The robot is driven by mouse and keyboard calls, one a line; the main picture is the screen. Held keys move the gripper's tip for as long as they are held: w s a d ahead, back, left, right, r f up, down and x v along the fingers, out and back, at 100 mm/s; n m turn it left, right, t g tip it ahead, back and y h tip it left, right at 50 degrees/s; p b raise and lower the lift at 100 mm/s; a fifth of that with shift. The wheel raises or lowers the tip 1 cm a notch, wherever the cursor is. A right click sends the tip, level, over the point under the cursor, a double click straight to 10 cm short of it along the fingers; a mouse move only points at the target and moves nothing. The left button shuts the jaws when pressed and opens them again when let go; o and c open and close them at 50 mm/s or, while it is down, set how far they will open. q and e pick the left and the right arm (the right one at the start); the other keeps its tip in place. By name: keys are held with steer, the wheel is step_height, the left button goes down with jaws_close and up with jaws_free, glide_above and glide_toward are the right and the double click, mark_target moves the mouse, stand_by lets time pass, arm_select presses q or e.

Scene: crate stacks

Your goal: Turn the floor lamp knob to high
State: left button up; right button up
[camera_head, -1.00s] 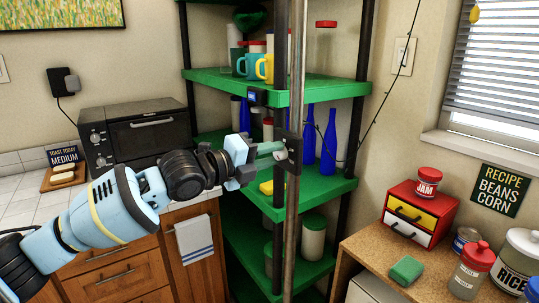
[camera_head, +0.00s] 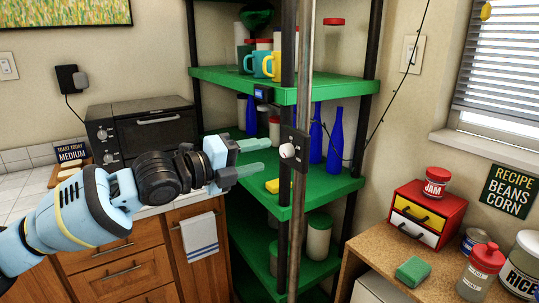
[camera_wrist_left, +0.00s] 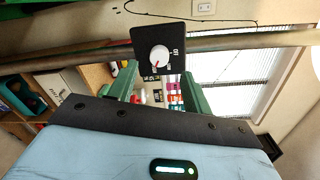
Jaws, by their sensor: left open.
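The floor lamp's metal pole (camera_head: 305,60) stands in front of the green shelves. A black plate (camera_head: 300,149) on it carries a round white knob (camera_head: 287,151). My left gripper (camera_head: 265,156) is open, with its green fingers pointing at the knob from the left. The fingers are apart from the knob and hold nothing. In the left wrist view, the knob (camera_wrist_left: 159,57) shows ahead between and beyond the fingers (camera_wrist_left: 158,74). It has a red mark and an "OFF" label at its right; other lettering is too small to read. My right gripper is out of view.
The green shelf unit (camera_head: 325,190) with mugs, blue bottles and jars stands close behind the pole. A toaster oven (camera_head: 150,130) sits on the left counter. A wooden table (camera_head: 375,250) with a drawer box (camera_head: 428,214) stands at the right.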

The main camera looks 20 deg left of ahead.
arm_select(q)
steer(key=shift+v, duration=1.2)
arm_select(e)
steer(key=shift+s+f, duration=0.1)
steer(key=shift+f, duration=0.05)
arm_select(q)
steer(key=shift+f, duration=0.1)
